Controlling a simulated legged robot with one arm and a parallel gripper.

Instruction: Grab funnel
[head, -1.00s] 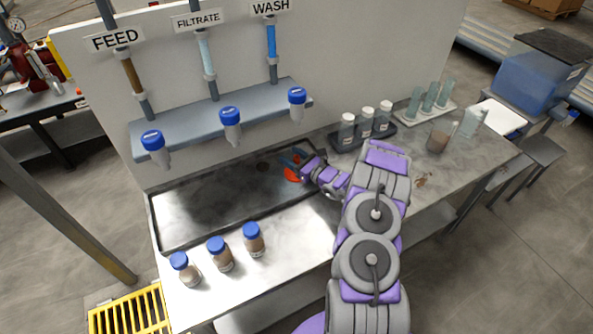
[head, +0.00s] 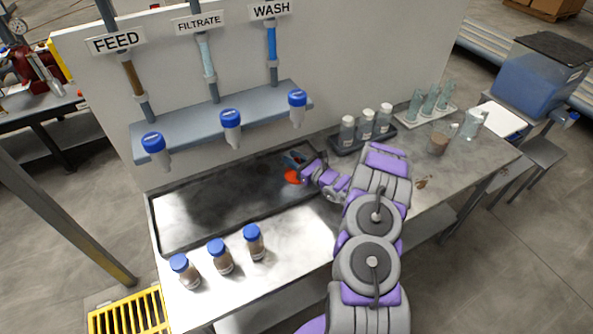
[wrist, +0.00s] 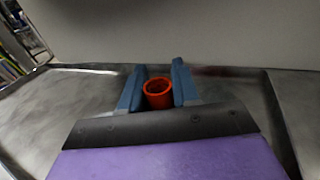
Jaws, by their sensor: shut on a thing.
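The funnel (head: 292,177) is orange-red and sits at the right end of the sunken metal tray, under the WASH tap. In the wrist view its round open mouth (wrist: 158,93) faces up between two blue fingers. My gripper (wrist: 158,88) is shut on the funnel, with one finger on each side. In the head view my gripper (head: 294,168) reaches in from the right. The lower part of the funnel is hidden, so I cannot tell whether it touches the tray.
The tray (head: 200,205) is otherwise clear. Three blue-capped sample bottles (head: 220,256) stand along the front edge. Three taps with blue fittings (head: 231,118) hang above. White-capped bottles (head: 366,124), a beaker (head: 440,138) and a cylinder rack (head: 428,108) stand to the right.

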